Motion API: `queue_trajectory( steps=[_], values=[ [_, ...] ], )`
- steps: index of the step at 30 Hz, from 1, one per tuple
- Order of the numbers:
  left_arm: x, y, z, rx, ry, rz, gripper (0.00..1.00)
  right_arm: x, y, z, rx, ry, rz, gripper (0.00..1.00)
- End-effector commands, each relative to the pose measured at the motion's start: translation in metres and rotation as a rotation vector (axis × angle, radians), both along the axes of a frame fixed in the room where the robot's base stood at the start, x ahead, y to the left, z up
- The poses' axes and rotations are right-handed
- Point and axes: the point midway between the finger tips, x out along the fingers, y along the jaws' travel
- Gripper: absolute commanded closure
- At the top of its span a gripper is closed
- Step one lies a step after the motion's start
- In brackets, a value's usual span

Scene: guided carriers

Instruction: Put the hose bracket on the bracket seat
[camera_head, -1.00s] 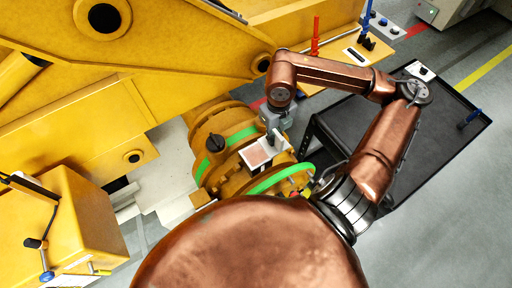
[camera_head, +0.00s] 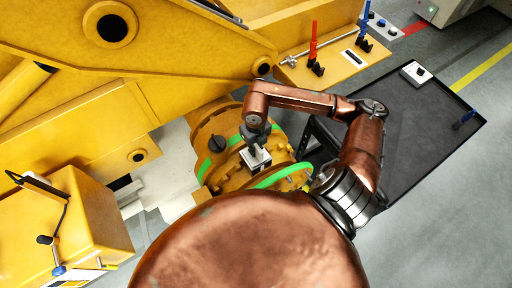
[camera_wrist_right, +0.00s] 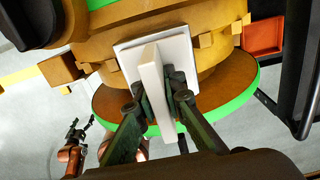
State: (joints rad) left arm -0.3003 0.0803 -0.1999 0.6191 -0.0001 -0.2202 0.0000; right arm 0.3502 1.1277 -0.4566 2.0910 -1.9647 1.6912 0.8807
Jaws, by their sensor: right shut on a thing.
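The hose bracket is a pale grey-white piece with an upright plate (camera_wrist_right: 152,84) between the fingertips of my right gripper (camera_wrist_right: 158,103). In the head view my right gripper (camera_head: 256,143) is over the bracket seat (camera_head: 257,159), a small white-edged platform on the orange-brown drum housing. The gripper and bracket cover most of the seat. A white square plate shows below the upright plate in the wrist view. I cannot tell whether bracket and seat touch. A small copper arm end, apparently my left gripper (camera_wrist_right: 76,134), shows at lower left there, too small to read.
A yellow machine frame (camera_head: 70,100) fills the left. A black cart (camera_head: 420,130) stands at right with a small white box (camera_head: 416,73). A shelf with red and blue levers is behind.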

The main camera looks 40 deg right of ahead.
Motion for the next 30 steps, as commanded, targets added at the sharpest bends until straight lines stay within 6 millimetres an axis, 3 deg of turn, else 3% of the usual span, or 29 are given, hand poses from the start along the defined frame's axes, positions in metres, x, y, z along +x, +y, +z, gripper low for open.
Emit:
queue_trajectory(
  steps=[11, 12, 19, 30],
  values=[
    [0.0003, -0.0002, -0.0048, 0.000, 0.000, 0.000, 0.23, 0.0009, 0.0001, -0.0034, 0.001, -0.003, 0.001, 1.00],
    [0.0003, -0.0002, -0.0040, 0.000, 0.000, 0.000, 0.23, 0.0001, -0.0001, -0.0037, 0.000, 0.000, 0.000, 0.88],
    [0.0005, -0.0003, -0.0035, 0.000, -0.001, 0.000, 0.23, 0.0001, -0.0001, -0.0031, 0.000, 0.000, 0.000, 0.73],
    [0.0010, -0.0004, 0.0018, 0.000, -0.002, 0.000, 0.23, 0.0001, 0.0000, 0.0015, 0.000, 0.000, 0.000, 0.73]
  ],
)
